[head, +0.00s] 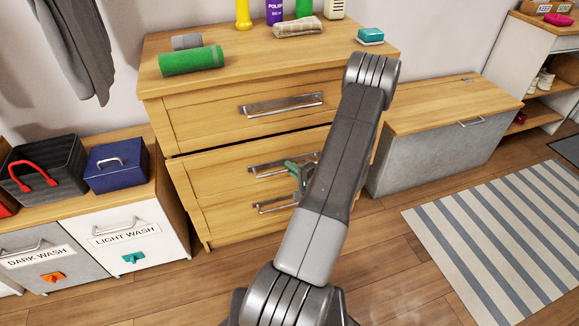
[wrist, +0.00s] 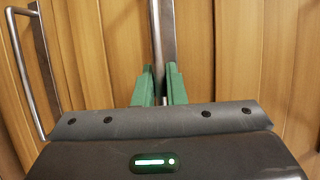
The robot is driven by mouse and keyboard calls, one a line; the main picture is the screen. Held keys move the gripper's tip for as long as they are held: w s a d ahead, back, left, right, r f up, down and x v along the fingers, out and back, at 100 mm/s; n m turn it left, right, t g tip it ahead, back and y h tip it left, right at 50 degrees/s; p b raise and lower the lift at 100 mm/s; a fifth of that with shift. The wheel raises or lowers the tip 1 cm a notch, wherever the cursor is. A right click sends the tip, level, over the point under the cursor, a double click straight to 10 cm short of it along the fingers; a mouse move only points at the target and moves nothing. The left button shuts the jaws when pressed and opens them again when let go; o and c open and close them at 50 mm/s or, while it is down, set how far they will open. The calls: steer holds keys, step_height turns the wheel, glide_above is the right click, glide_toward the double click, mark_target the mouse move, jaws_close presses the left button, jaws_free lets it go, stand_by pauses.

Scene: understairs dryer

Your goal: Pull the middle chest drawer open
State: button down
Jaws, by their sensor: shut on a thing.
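The wooden chest (head: 215,125) has three drawers with metal bar handles. The middle drawer (head: 215,172) has its handle (head: 262,168) between the top and bottom ones, and a dark gap runs along its top edge. I cannot tell how far its front stands out. My gripper (head: 301,170), with green fingers, is at the right part of this handle, partly hidden by my arm. In the wrist view, my gripper (wrist: 161,82) is shut with one finger on each side of the handle bar (wrist: 162,35).
The top handle (head: 282,104) and bottom handle (head: 275,204) are close by. Another handle (wrist: 35,70) shows at left in the wrist view. A green roll (head: 190,61) lies on the chest. A laundry unit (head: 125,230) stands left, a grey bench (head: 435,145) right. Floor in front is clear.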

steer(key=s+d+b, duration=0.3)
steer(key=s+b, duration=0.1)
steer(key=s, duration=0.6)
steer(key=s+d+b, duration=0.4)
steer(key=s, duration=0.7)
steer(key=shift+b, duration=0.4)
steer(key=c, duration=1.5)
jaws_free()
steer(key=shift+s, duration=0.1)
steer(key=p+v, duration=0.3)
steer(key=v, duration=1)
steer(key=shift+s+d, duration=0.2)
steer(key=shift+s, duration=0.05)
